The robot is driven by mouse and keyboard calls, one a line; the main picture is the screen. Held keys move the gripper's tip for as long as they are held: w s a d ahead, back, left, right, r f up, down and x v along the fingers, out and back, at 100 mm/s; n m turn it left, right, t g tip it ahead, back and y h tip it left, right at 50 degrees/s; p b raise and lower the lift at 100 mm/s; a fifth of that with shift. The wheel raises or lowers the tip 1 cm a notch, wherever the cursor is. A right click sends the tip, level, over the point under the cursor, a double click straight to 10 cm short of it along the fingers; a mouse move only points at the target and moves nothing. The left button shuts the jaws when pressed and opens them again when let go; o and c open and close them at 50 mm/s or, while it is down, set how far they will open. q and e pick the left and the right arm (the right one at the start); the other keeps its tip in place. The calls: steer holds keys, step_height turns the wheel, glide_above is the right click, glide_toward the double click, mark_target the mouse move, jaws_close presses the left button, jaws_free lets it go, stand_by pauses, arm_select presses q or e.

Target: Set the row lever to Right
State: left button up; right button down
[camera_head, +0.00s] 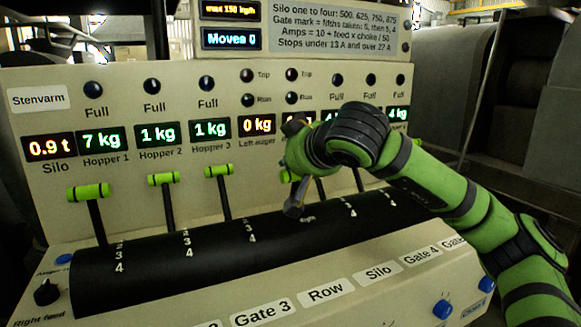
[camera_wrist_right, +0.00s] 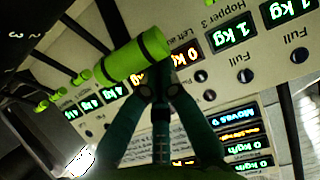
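The row lever is the green-handled lever (camera_head: 289,176) above the "Row" label (camera_head: 326,290), mostly covered by my right gripper and wrist in the head view. A mark reading like "Right" is on the black curved cover just below it. In the right wrist view a green handle with black bands (camera_wrist_right: 132,57) lies across the tips of my right gripper (camera_wrist_right: 159,90). The two fingertips are close together and at or against the handle's near side; the handle does not appear between them. Exact contact is hard to tell. My left gripper is out of view.
Three other green-handled levers stand to the left, the closest one (camera_head: 218,171) above Gate 3. Further levers stand close on the right, partly behind my right arm. The panel (camera_head: 60,180) with displays rises behind. A black knob (camera_head: 47,291) and blue buttons (camera_head: 442,309) are in front.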

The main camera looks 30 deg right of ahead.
mark_target(293, 178)
steer(key=b, duration=0.1)
steer(key=s+f+b, duration=0.1)
steer(key=b, duration=0.1)
steer(key=shift+s+f+t, duration=0.1)
steer(key=shift+f+t, duration=0.2)
steer(key=shift+t, duration=0.1)
arm_select(q)
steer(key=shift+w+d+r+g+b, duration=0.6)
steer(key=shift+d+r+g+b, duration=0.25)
steer(key=shift+b, duration=1.2)
arm_select(e)
steer(key=shift+s+a+f+t, duration=0.15)
steer(key=shift+s+t, duration=0.25)
steer(key=shift+s, duration=0.45)
steer(key=shift+s+a+f+t, duration=0.1)
steer(key=shift+s+t, duration=0.3)
steer(key=shift+s, duration=0.45)
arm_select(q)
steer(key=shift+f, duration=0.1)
arm_select(e)
steer(key=shift+s, duration=0.1)
